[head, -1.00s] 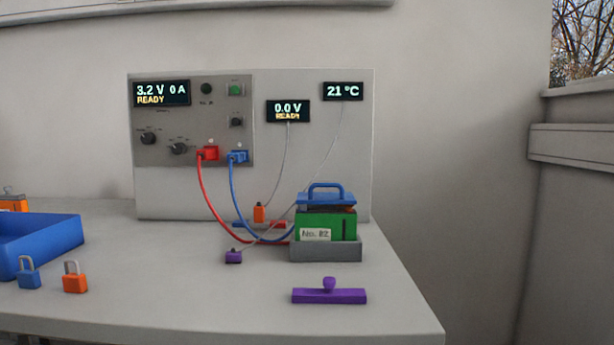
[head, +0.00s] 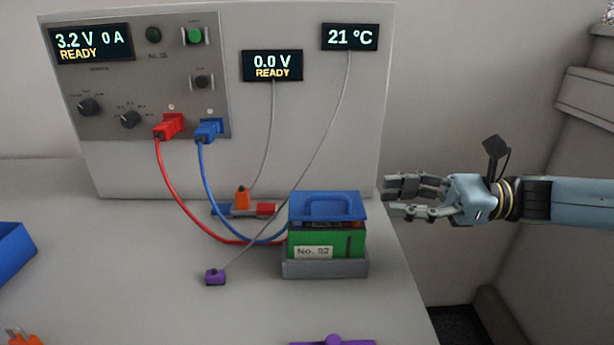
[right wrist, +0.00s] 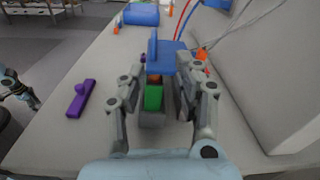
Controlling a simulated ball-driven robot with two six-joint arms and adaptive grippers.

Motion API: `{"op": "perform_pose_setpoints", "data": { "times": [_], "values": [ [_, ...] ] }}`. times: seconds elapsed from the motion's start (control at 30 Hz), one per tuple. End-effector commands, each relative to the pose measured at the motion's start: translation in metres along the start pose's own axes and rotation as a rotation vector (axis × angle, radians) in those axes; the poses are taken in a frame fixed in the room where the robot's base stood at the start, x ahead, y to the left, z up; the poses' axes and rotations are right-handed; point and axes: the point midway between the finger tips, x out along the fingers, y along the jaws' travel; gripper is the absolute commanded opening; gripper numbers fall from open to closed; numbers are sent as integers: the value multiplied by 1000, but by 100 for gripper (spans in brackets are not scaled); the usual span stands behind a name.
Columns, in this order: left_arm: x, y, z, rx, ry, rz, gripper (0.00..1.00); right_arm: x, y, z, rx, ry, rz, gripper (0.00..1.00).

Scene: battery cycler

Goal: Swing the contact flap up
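The contact flap (head: 344,207), a blue plate with a loop handle, lies lowered over the green battery block (head: 303,243) labelled "No. 82". The block sits in a grey cradle (head: 325,269). My right gripper (head: 391,198) is open and empty, to the right of the flap, apart from it, with its fingers pointing left at it. In the right wrist view, the flap (right wrist: 171,56) and the green block (right wrist: 153,98) show between the spread fingers (right wrist: 160,67). What looks like my left gripper (right wrist: 20,88) is small at that view's left edge; its fingers are unclear.
The cycler panel (head: 210,170) stands behind, with red (head: 164,190) and blue (head: 205,190) cables running toward the cradle. An orange clip (head: 242,197) and a purple sensor (head: 215,277) lie left of it. A purple handled bar (right wrist: 80,98) lies near the front edge. The table's right edge is close.

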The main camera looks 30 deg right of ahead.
Motion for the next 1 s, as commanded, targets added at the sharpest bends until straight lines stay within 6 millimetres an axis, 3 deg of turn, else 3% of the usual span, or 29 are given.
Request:
{"op": "perform_pose_setpoints", "data": {
  "times": [0.17,0.4,0.6,1.0],
  "values": [
    [1,-1,2,1,-3,-2,40,18,7,9,-61,-15,42,32],
    [4,19,4,-9,-5,21,40,66,8,11,-59,-18,36,32],
    [0,16,2,-8,-4,18,40,98,8,11,-56,-15,35,32],
    [-1,10,0,-5,0,11,40,110,9,10,-54,-10,36,32]
  ]
}}
